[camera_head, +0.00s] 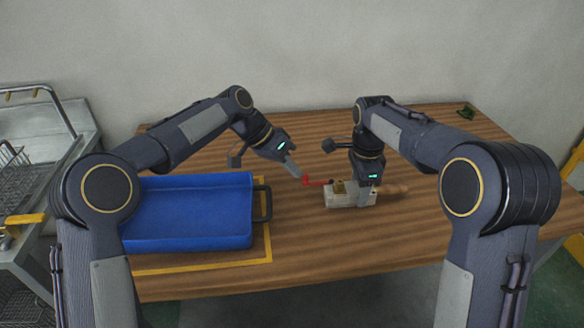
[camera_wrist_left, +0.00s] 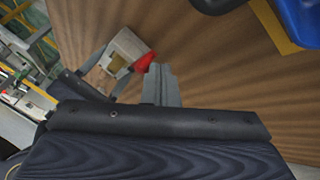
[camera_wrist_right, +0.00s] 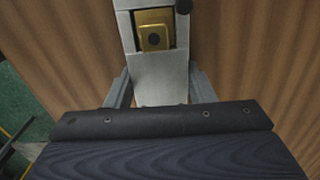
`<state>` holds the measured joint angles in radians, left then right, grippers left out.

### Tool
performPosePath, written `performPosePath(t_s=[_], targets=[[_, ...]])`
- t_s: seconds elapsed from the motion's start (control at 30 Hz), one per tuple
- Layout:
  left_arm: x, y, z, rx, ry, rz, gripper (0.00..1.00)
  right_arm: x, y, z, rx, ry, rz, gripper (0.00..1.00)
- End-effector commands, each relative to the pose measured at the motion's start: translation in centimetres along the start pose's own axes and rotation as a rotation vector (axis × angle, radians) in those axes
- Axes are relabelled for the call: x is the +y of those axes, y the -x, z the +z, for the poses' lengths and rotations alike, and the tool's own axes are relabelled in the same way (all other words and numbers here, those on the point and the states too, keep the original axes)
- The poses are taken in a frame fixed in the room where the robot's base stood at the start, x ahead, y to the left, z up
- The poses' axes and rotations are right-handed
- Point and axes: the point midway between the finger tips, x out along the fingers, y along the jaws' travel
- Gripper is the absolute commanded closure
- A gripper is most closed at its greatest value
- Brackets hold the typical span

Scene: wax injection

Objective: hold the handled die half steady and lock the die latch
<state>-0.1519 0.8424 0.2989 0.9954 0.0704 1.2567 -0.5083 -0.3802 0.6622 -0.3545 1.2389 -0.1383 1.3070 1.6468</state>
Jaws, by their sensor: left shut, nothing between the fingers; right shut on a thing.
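My right gripper (camera_head: 366,196) is shut on the die, with one finger on each side of the block in the right wrist view (camera_wrist_right: 160,92). My left gripper (camera_head: 297,173) is shut and empty, its tips close beside the red latch. Whether they touch it is unclear.
A blue tray (camera_head: 190,243) with a black handle stands on the table to the left, inside a yellow outline (camera_head: 268,222). A metal rack (camera_head: 40,150) stands further left. The table (camera_head: 300,265) is clear in front of the die.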

Motion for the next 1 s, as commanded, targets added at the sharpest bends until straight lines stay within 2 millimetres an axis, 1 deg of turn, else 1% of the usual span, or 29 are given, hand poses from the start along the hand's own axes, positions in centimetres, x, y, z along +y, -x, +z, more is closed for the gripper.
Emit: performPosePath(t_s=[0.3,0.87,1.0], targets=[[0.1,0.1,0.1,0.004,0.009,-0.005,1.00,0.0,0.1,0.0,-0.001,0.001,-0.002,0.91],[0.9,0.0,0.7,0.045,0.087,-0.047,1.00,0.0,0.1,0.1,-0.001,0.001,-0.002,0.91],[1.3,0.0,1.1,0.065,0.127,-0.070,1.00,0.0,0.1,0.1,-0.001,0.000,-0.002,0.91]])
